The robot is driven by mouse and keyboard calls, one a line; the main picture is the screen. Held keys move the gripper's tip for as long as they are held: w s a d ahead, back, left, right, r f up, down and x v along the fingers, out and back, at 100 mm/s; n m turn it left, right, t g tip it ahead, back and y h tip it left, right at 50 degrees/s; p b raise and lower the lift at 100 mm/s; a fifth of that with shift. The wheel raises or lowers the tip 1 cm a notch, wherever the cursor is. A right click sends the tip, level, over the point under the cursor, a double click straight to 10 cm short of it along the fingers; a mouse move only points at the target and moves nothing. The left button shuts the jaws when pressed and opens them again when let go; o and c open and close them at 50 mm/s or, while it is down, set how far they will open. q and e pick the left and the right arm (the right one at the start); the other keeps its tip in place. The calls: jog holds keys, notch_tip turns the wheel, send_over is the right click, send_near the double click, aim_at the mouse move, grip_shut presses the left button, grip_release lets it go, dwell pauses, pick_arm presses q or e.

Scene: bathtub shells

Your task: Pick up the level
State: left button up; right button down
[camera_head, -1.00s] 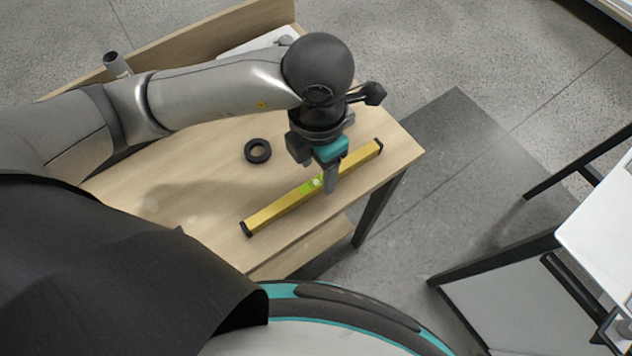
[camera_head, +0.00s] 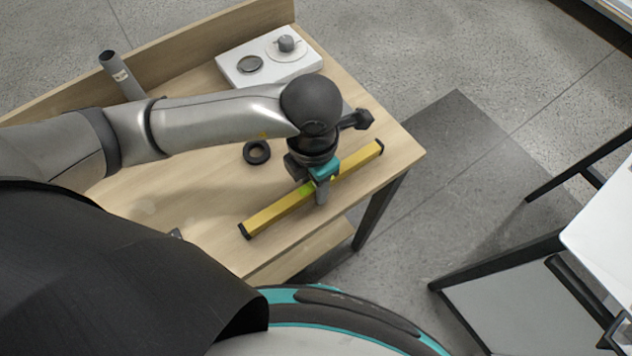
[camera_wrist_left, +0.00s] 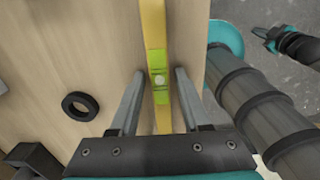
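The level is a long yellow bar (camera_head: 272,213) with black end caps and a green vial section near its middle. It lies on the wooden table (camera_head: 215,230), slanting along the front right edge. My left gripper (camera_head: 318,192) is over the middle of the level, pointing down. In the left wrist view the gripper (camera_wrist_left: 158,90) is open, with one finger on each side of the level (camera_wrist_left: 154,25) and gaps between. The green vial section (camera_wrist_left: 158,77) shows between the fingers.
A black ring (camera_head: 257,152) lies on the table behind the level. A white board (camera_head: 262,70) with a small round dish and a grey-topped item is at the back. A grey tube (camera_head: 118,75) stands at the back left. Another table (camera_head: 605,225) is at right.

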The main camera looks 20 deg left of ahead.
pick_arm(q)
grip_shut()
jog(key=shift+r, duration=0.15)
dwell(0.5)
